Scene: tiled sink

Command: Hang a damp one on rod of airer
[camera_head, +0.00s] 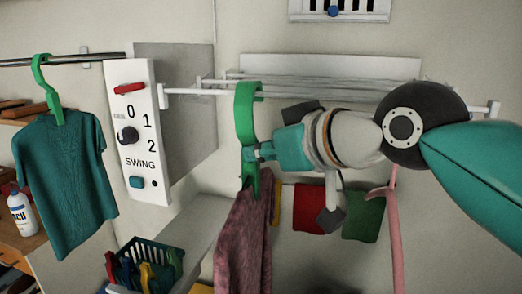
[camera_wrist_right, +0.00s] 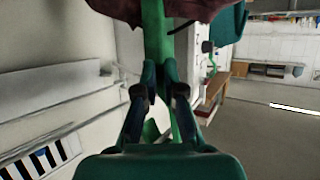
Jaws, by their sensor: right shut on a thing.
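My right gripper (camera_head: 254,153) is shut on the stem of a green hanger (camera_head: 245,108). A mottled maroon garment (camera_head: 243,240) hangs from that hanger, below the gripper. In the right wrist view the fingers (camera_wrist_right: 160,80) close on the green stem (camera_wrist_right: 154,30), with part of the maroon cloth (camera_wrist_right: 115,8) at the top edge. The white airer (camera_head: 300,90) is on the wall, its rods running left to right. The hanger's hook overlaps the rods in the head view; whether it touches one, I cannot tell. My left gripper is not in view.
A teal T-shirt (camera_head: 62,185) hangs on another green hanger from a dark rod (camera_head: 100,57) at left. A white control panel (camera_head: 137,130) marked SWING stands beside it. A dark green basket (camera_head: 150,250) sits below. Red, white and green cloths (camera_head: 308,208) hang behind my arm.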

